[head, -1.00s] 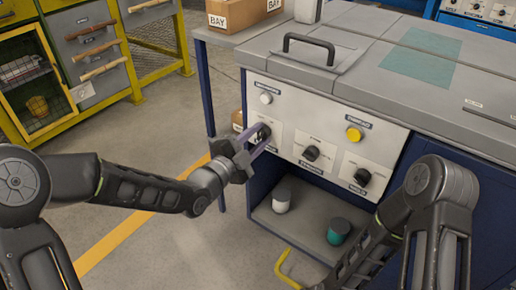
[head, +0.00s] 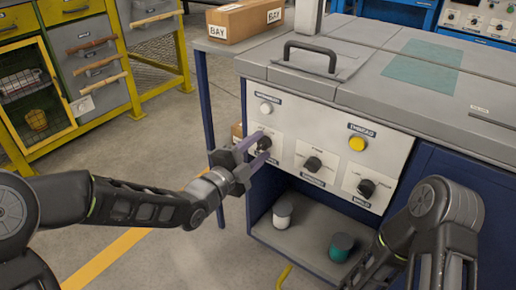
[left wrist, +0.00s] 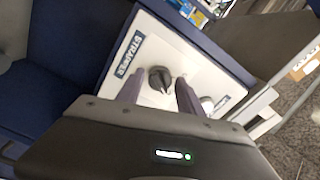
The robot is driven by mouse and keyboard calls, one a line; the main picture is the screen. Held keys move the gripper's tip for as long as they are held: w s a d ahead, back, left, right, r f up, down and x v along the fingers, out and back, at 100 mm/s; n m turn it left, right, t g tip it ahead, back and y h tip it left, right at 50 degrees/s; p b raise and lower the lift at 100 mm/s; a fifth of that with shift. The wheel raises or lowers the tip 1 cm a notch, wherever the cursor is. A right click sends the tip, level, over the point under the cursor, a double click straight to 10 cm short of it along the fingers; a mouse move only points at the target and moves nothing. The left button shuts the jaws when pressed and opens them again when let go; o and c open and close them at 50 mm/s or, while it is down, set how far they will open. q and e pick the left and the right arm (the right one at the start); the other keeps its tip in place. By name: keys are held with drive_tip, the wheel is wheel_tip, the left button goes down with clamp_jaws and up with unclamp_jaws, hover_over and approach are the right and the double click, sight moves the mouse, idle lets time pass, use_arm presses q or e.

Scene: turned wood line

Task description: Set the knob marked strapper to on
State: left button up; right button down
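The strapper knob (head: 264,143) is a dark round knob on the pale front panel of the grey-topped bench. In the left wrist view the knob (left wrist: 160,79) sits beside a blue label reading STRAPPER (left wrist: 130,55). Its pointed end faces down and slightly right in that picture. My left gripper (head: 262,149) is open at the panel, its two purple-grey fingers apart. In the left wrist view the fingers (left wrist: 158,92) flank the knob with gaps showing; I cannot tell how far they reach along it. The on and off marks are not readable. My right gripper is out of view.
Two more dark knobs (head: 313,164) and (head: 366,188), a white button (head: 266,108) and a yellow button (head: 357,143) share the panel. A white pot (head: 282,214) and a teal pot (head: 341,247) stand on the shelf below. A handle (head: 311,55) is on the bench top.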

use_arm(q)
drive_tip(key=shift+o, duration=0.7)
drive_tip(key=shift+s, duration=0.1)
drive_tip(key=p+v, duration=0.2)
drive_tip(key=v, duration=0.5)
drive_tip(key=shift+s+a, duration=0.2)
drive_tip(key=shift+a, duration=0.05)
